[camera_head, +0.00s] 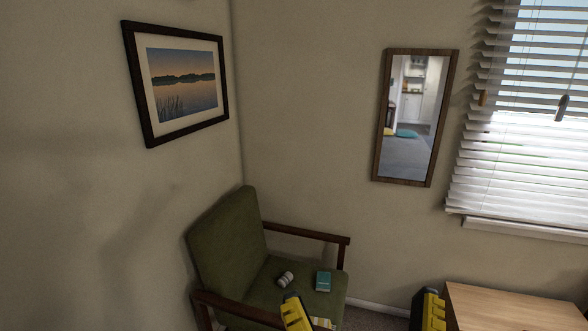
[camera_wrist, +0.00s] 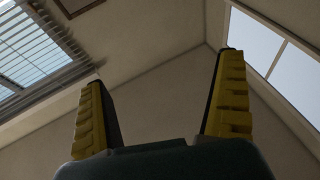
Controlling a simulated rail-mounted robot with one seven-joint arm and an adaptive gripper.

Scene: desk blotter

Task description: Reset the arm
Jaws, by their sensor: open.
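My gripper (camera_head: 360,294) shows at the bottom of the head view as two yellow and black fingers set wide apart. In the wrist view my gripper (camera_wrist: 163,70) is open, with nothing between the fingers. It points up toward bare wall and ceiling there. The rest of my arm is out of the head view.
A wooden surface (camera_head: 510,305) is at lower right. A mirror (camera_head: 410,115) hangs behind.

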